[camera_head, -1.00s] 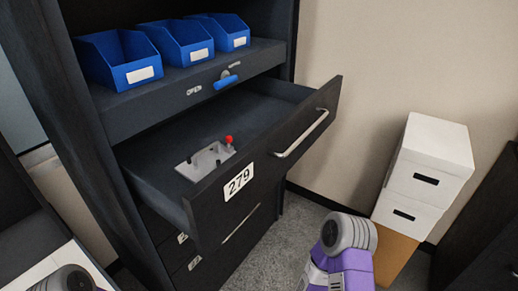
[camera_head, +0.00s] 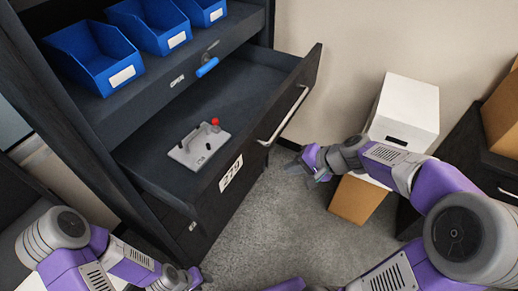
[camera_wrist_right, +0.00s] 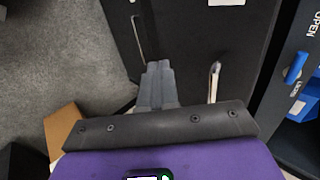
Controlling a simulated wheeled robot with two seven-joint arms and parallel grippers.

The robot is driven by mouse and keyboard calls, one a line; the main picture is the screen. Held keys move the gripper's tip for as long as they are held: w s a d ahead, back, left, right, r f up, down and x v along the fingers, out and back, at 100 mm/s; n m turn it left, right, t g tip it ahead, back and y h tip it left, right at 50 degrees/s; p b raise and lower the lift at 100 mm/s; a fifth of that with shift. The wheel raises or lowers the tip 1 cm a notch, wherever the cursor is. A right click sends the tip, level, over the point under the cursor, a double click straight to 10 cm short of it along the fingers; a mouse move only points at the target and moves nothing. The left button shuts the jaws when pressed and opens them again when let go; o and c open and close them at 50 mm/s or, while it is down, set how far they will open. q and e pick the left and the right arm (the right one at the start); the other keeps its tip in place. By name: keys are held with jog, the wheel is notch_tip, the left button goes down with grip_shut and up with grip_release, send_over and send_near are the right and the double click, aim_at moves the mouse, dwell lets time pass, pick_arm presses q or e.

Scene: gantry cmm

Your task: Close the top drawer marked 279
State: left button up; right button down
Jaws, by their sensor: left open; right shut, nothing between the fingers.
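The top drawer (camera_head: 262,137) marked 279 is pulled well out of the dark cabinet. Its bar handle (camera_head: 284,115) is on the front, with the white 279 label (camera_head: 230,173) beside it. A grey fixture with a red knob (camera_head: 200,146) lies inside. My right gripper (camera_head: 297,165) is shut and empty, in front of and below the drawer handle, apart from it. In the right wrist view its fingers (camera_wrist_right: 158,84) point toward the drawer front, left of the handle (camera_wrist_right: 214,80). My left gripper (camera_head: 196,277) is low at the bottom edge, its fingers hardly visible.
Blue bins (camera_head: 98,58) stand on the shelf above the drawer. A blue-gripped latch (camera_head: 207,67) is on the shelf edge. Grey carpet (camera_head: 270,225) is clear in front.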

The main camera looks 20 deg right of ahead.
notch_tip(320, 180, up, 2)
jog(key=r, duration=0.1)
send_near(250, 162)
jog(key=x, duration=0.5)
jog(key=shift+s+d+f+b, duration=0.1)
jog(key=shift+d+f+b, duration=0.1)
jog(key=shift+f+b, duration=0.25)
jog(key=shift+w+a+f+t, duration=0.1)
jog(key=shift+w+a+t, duration=0.15)
jog(key=shift+w+t, duration=0.1)
